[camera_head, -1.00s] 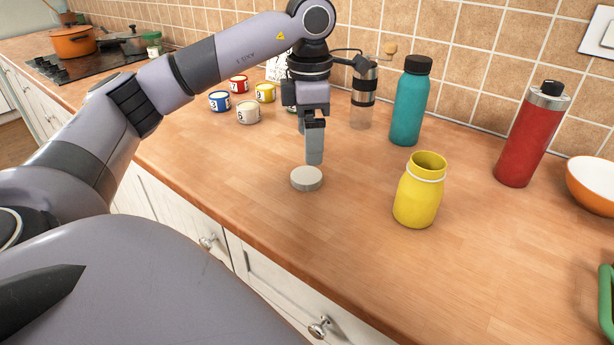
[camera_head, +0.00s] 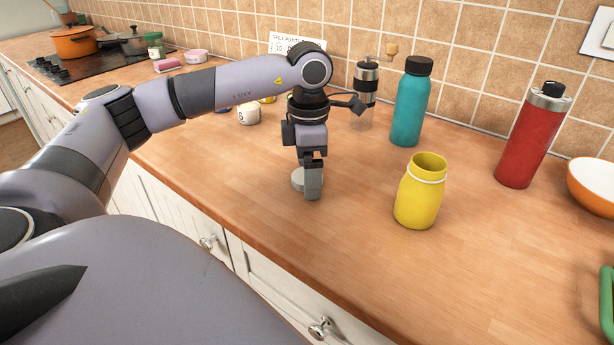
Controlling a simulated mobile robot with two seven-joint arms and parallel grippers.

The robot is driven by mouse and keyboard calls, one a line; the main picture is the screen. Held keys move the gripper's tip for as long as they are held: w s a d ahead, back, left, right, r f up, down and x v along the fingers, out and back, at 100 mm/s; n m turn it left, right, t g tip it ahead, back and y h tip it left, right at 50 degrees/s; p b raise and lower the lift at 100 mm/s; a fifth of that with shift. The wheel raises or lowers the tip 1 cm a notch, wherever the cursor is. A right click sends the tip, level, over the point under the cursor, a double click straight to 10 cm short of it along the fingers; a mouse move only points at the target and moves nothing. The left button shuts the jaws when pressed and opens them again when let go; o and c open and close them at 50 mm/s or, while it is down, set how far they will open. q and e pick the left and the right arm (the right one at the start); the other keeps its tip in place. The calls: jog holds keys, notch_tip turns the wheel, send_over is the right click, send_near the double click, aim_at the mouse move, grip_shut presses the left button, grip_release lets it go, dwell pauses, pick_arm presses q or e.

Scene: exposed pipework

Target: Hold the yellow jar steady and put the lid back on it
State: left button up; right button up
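My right gripper is out of view, and nothing holds the jar.
A teal bottle (camera_head: 411,103) and a coffee grinder (camera_head: 364,95) stand behind the jar. A red flask (camera_head: 532,137) and an orange bowl (camera_head: 591,190) are to the right. A small white cup (camera_head: 248,114) sits behind my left arm. The counter between lid and jar is clear.

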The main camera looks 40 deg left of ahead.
pick_arm(q)
jog(key=c, duration=1.1)
jog(key=shift+o, duration=0.2)
jog(key=shift+r, duration=0.1)
notch_tip(320, 180, up, 20)
jog(key=p, duration=0.5)
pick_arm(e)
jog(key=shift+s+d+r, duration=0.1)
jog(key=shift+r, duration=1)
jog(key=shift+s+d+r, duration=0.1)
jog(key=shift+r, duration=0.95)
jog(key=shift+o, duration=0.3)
